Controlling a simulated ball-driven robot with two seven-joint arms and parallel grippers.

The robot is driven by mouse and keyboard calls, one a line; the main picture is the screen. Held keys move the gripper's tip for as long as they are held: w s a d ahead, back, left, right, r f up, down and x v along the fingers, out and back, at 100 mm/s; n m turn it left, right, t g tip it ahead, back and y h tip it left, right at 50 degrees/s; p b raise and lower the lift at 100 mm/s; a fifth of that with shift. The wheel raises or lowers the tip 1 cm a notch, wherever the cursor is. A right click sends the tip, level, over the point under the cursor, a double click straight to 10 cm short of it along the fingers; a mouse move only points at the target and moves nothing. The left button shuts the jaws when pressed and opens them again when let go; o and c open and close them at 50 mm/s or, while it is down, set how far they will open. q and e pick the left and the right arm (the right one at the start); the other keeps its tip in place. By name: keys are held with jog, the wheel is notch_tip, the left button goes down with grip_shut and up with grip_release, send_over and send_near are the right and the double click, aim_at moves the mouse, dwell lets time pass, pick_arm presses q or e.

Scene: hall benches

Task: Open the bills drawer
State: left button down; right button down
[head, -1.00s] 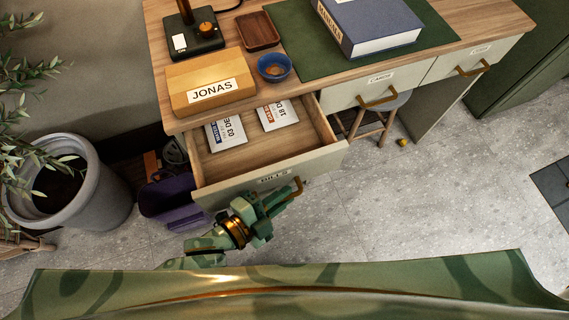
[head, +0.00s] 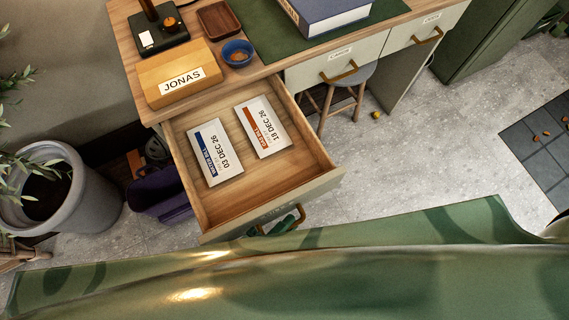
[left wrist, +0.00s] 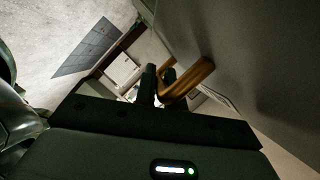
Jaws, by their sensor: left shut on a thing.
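The bills drawer (head: 290,201) stands pulled well out of the desk in the head view, its wooden inside showing. Two bills lie flat in it: one with a blue band (head: 215,153) and one with an orange-red band (head: 263,127). My left gripper (head: 282,226) is at the drawer's front, mostly hidden behind my own body's edge. In the left wrist view, its dark fingers (left wrist: 158,84) are shut on the brass handle (left wrist: 190,80). The label on the drawer front is only partly visible. My right gripper is in neither view.
The wooden desk (head: 128,40) carries a JONAS block (head: 180,75), a blue bowl (head: 237,53), a wooden tray (head: 219,19) and a thick book. A stool (head: 345,90) stands under the desk. A potted plant (head: 85,200) and a purple bin (head: 160,195) stand left.

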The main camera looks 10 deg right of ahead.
pick_arm(q)
jog(key=c, duration=1.5)
grip_release()
